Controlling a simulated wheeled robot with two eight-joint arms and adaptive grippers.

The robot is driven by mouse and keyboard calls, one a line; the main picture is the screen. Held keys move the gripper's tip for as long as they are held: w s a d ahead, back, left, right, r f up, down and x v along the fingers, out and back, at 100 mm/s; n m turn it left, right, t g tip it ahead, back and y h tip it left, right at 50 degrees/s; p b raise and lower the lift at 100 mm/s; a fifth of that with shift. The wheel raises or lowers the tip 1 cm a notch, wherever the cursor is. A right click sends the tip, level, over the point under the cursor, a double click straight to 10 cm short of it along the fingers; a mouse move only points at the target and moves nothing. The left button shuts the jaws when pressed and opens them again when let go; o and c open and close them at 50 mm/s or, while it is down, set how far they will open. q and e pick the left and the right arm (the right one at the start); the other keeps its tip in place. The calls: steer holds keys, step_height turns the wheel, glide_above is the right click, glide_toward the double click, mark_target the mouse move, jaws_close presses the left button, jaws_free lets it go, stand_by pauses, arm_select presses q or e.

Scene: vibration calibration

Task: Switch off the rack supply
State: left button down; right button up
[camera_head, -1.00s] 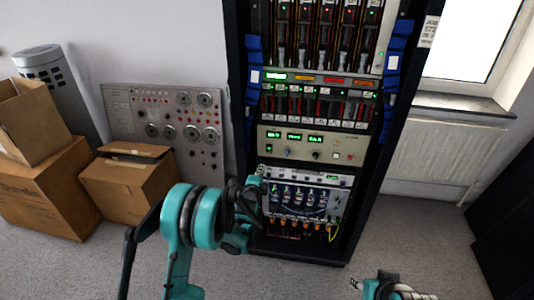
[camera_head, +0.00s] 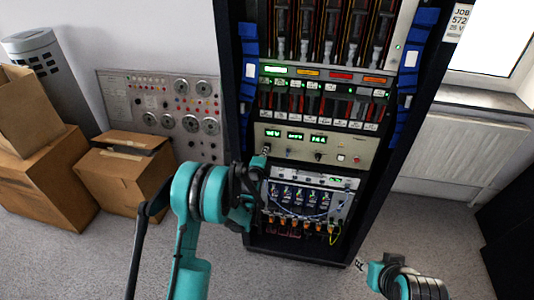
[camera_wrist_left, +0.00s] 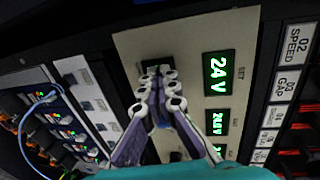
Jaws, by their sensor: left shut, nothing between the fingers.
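The rack supply (camera_head: 345,146) is the beige panel across the middle of the rack, with lit green displays (camera_head: 295,136). In the left wrist view its panel (camera_wrist_left: 192,40) shows a lit display (camera_wrist_left: 218,73) reading 24 V. A dark switch (camera_wrist_left: 153,60) sits on the panel's left end; its position is hard to read behind the fingertips. My left gripper (camera_head: 262,160) is at this end, shut and empty; in the left wrist view its fingertips (camera_wrist_left: 158,76) overlap the switch. Contact is unclear. My right gripper (camera_head: 362,266) is low at the front right, its fingers barely visible.
Below the supply is a unit with cables (camera_head: 305,197). Labelled modules (camera_head: 320,103) are above, with blue straps (camera_head: 412,65) at the sides. Cardboard boxes (camera_head: 122,180) and a grey panel (camera_head: 160,85) stand at left. A radiator (camera_head: 460,150) is at right.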

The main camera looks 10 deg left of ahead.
arm_select(q)
steer(key=shift+w+r, duration=0.1)
steer(key=shift+w, duration=0.05)
steer(key=shift+w+r+g+p, duration=0.1)
steer(key=shift+w+g+p, duration=0.3)
steer(key=shift+g+p, duration=0.5)
steer(key=shift+r+p, duration=0.5)
steer(key=shift+r, duration=0.35)
